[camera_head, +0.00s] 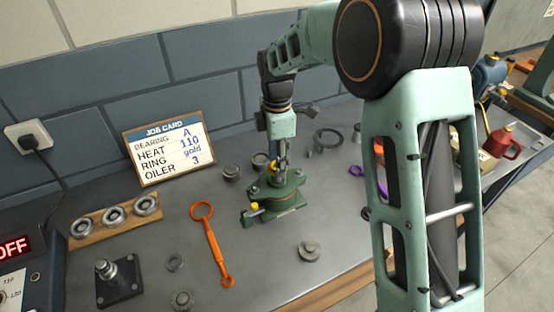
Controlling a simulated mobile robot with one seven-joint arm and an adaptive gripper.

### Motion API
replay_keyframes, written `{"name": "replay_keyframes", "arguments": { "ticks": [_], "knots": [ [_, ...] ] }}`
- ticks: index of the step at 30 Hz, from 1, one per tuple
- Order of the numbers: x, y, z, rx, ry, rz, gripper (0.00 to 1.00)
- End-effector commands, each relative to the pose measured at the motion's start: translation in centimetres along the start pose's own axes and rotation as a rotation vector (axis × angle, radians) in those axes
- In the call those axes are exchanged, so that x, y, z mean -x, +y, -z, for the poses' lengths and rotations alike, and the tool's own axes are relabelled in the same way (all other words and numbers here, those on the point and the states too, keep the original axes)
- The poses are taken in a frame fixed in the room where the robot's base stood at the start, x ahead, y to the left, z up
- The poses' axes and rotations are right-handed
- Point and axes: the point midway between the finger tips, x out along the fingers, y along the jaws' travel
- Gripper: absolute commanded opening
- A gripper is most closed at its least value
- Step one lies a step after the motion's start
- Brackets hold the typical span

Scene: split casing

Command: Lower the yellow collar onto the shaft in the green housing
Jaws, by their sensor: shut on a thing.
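The green housing (289,199) stands on the grey bench near the middle of the view. My gripper (277,168) points down from above, with its fingertips just over the housing. It is shut on the yellow collar (271,169), a small patch of which shows at the fingertips. The shaft is hidden behind the fingers and collar. I cannot tell whether the collar touches the shaft or is apart from it. A small yellow cap (254,207) sits at the housing's left front side.
An orange wrench (213,245) lies left of the housing. A wooden rack (115,218) of bearings and a dark plate with a post (118,284) are farther left. A job card (168,149) leans at the wall. Loose rings (328,139) lie behind; a grey part (310,251) lies in front.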

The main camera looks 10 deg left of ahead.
Motion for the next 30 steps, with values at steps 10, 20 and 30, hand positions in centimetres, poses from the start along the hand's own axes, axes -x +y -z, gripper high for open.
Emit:
{"name": "replay_keyframes", "arguments": {
  "ticks": [10,20,30],
  "knots": [
    [-1.6,0.0,0.1,0.0,0.001,0.0,0.17],
    [-2.4,0.0,0.0,0.0,0.0,-0.001,0.17],
    [-2.4,0.0,0.0,0.0,0.0,-0.001,0.17]
  ]
}}
